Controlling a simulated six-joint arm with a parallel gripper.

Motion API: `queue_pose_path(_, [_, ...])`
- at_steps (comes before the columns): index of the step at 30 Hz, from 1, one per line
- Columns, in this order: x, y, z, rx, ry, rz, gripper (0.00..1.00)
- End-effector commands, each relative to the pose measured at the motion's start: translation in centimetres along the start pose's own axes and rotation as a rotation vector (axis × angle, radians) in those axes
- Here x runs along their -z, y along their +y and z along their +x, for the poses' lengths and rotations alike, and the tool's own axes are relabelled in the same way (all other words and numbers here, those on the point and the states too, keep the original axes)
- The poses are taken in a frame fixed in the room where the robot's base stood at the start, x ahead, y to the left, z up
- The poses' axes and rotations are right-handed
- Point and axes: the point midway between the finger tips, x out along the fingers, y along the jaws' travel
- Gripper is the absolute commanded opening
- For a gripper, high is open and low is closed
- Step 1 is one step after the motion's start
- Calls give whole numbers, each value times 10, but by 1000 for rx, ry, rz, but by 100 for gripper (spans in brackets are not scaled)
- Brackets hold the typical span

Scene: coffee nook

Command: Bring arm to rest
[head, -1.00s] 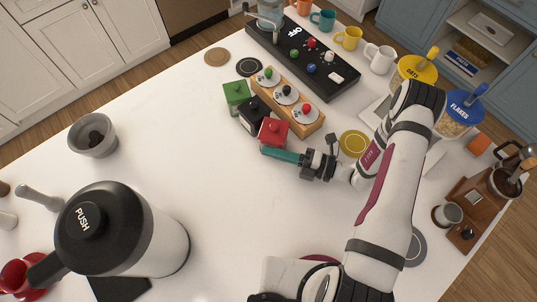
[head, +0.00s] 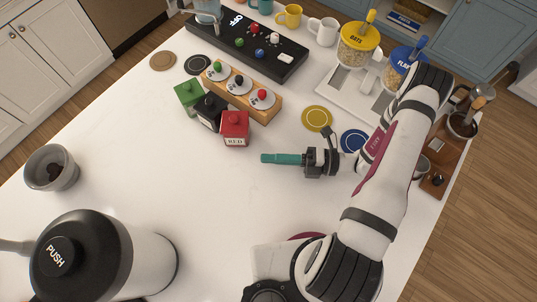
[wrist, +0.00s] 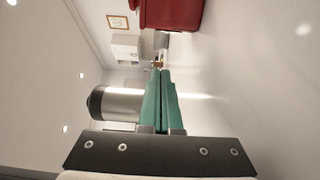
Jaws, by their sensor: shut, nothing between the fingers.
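My gripper (head: 264,158) is shut and empty, its teal fingers pressed together above the white counter (head: 210,200). In the wrist view the closed fingers (wrist: 158,100) point ahead over the counter. The red box (head: 235,128) marked RED stands behind and left of the fingertips, apart from them; a red box also shows at the top of the wrist view (wrist: 172,12). The black box (head: 209,110) and green box (head: 188,95) stand in a row beside it.
A wooden rack (head: 243,96) with coloured knobs stands behind the boxes. The large PUSH dispenser (head: 135,262) stands front left, a grey bowl (head: 52,168) at left. Yellow (head: 317,118) and blue (head: 353,142) discs lie near my arm. The middle counter is clear.

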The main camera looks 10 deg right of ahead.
Motion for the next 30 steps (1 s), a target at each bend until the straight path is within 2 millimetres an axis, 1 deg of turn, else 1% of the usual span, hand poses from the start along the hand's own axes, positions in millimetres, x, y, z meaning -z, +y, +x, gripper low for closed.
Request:
queue_pose_path(6, [0,2,0,4,8,-11,0])
queue_pose_path(8, [0,11,1,20,43,-62,0])
queue_pose_path(9, [1,22,2,42,90,-127,0])
queue_pose_path(11, [6,47,5,86,205,-284,0])
queue_pose_path(12, [12,66,8,119,303,-414,0])
queue_pose_path(14, [26,94,11,162,465,-626,0])
queue_pose_path(15, [37,110,12,185,579,-768,0])
queue_pose_path(17, [55,133,11,213,756,-990,0])
queue_pose_path(18, [68,147,9,226,881,-1140,0])
queue_pose_path(19, [78,156,6,234,976,-1252,0])
queue_pose_path(21, [99,172,-2,243,1202,-1510,0])
queue_pose_path(24, [120,186,-17,239,1496,-1820,0])
queue_pose_path(27, [130,194,-30,230,1717,-2032,0])
queue_pose_path(30, [132,197,-37,226,1827,-2128,0])
